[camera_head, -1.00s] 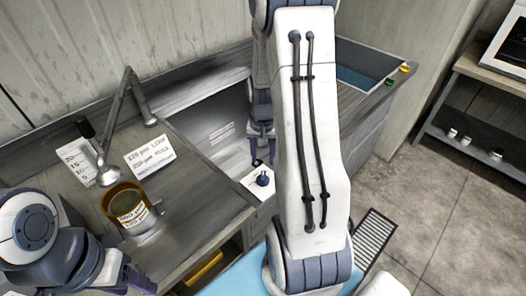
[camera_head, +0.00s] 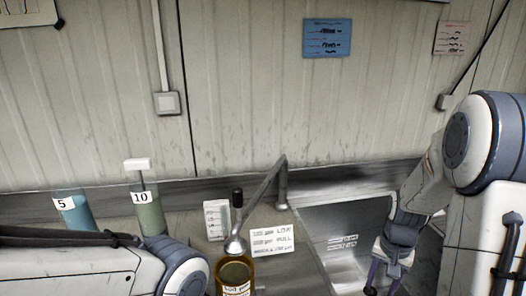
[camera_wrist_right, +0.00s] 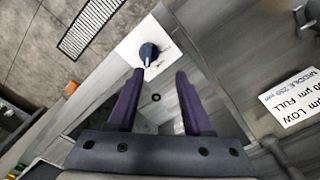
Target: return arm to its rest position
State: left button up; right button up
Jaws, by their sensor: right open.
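My right gripper (camera_head: 382,287) hangs over the sink at the lower right of the head view. In the right wrist view its two purple fingers (camera_wrist_right: 159,73) are apart with nothing between them. A dark blue knob (camera_wrist_right: 149,52) on a white plate shows just beyond the left fingertip, apparently apart from it. The knob is out of the head view. My left arm comes in at the lower left of the head view, and its gripper is out of the picture.
An amber labelled jar (camera_head: 235,276) stands under the tap (camera_head: 262,205) on the counter. Cylinders marked 5 (camera_head: 74,212) and 10 (camera_head: 148,210) stand at the left, by my left arm. Label cards (camera_head: 272,241) stand behind the jar. The wall closes the back.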

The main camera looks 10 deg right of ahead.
jog(key=s+a+r+n, duration=0.2)
jog(key=a+r+n, duration=0.15)
jog(key=a, duration=0.65)
jog(key=s+a+r+n, duration=0.2)
jog(key=a+n, duration=0.3)
jog(key=a, duration=0.5)
jog(key=s+a+r+n, duration=0.1)
jog(key=s+a+n, duration=0.2)
jog(key=s, duration=0.3)
jog(key=s+a+r+n+y, duration=0.1)
jog(key=s+a+n, duration=0.3)
jog(key=s+a, duration=0.1)
jog(key=shift+s+a+b, duration=0.15)
jog(key=shift+s+b, duration=0.15)
jog(key=shift+s, duration=0.6)
